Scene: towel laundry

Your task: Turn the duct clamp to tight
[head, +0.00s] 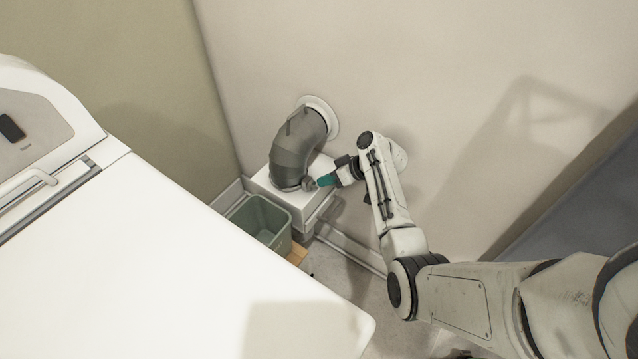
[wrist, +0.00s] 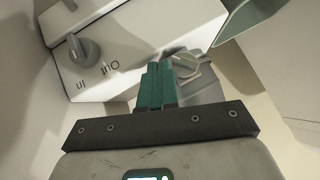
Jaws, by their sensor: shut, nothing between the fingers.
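The grey duct (head: 292,150) bends from the wall down onto a white box (head: 262,183). A small grey clamp knob (head: 309,184) sits low on the duct's right side. My gripper (head: 322,181) has teal fingers and reaches in from the right, its tips beside the knob. In the wrist view my gripper (wrist: 160,70) is shut with nothing between its fingers. The clamp knob (wrist: 190,68) shows just right of the fingertips, partly hidden behind them. I cannot tell whether they touch, nor how the knob is set.
In the wrist view, the box carries another grey knob (wrist: 84,52) by the labels "In" and "Out". A grey-green bin (head: 284,226) stands in front of the box. A large white machine (head: 170,260) fills the left. A wall stands behind the duct.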

